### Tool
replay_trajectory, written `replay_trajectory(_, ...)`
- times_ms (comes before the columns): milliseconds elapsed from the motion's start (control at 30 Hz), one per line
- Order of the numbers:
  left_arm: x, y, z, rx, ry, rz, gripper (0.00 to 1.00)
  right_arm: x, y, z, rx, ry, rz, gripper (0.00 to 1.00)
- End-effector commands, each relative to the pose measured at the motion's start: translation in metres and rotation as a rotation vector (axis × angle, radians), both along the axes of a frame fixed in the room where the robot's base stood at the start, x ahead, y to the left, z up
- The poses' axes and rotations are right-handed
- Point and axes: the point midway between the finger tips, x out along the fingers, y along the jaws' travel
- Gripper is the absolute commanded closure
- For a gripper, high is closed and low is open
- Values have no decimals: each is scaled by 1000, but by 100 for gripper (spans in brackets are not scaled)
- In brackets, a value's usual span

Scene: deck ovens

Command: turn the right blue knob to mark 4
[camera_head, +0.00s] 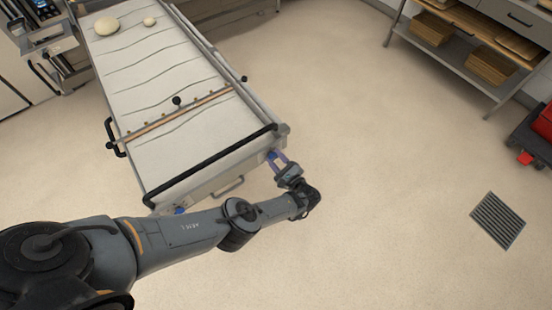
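The right blue knob (271,155) is on the front end of the long table-like loader, near its right corner. A second blue knob (179,210) is at the left corner of the same end. My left gripper (278,161) reaches the right knob from the front, with its two bluish fingers apart at or just beside it. Whether they touch or grip it is too small to tell. The marks around the knob cannot be read. My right gripper is not in view.
The loader (165,75) carries two pale dough balls (107,25) at its far end. A black bar (215,163) runs along its near end, with a handle (228,187) below. A shelf rack (490,60) stands at upper right.

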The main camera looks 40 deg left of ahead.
Motion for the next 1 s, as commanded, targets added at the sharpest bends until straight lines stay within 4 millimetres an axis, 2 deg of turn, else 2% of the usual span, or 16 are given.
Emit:
replay_trajectory(100, 0, 0, 0, 0, 0, 0, 92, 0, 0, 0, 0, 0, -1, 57)
replay_trajectory(467, 0, 0, 0, 18, 70, 1, 92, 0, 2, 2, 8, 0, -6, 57)
replay_trajectory(1000, 1, 0, 0, 127, 504, 0, 92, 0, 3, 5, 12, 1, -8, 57)
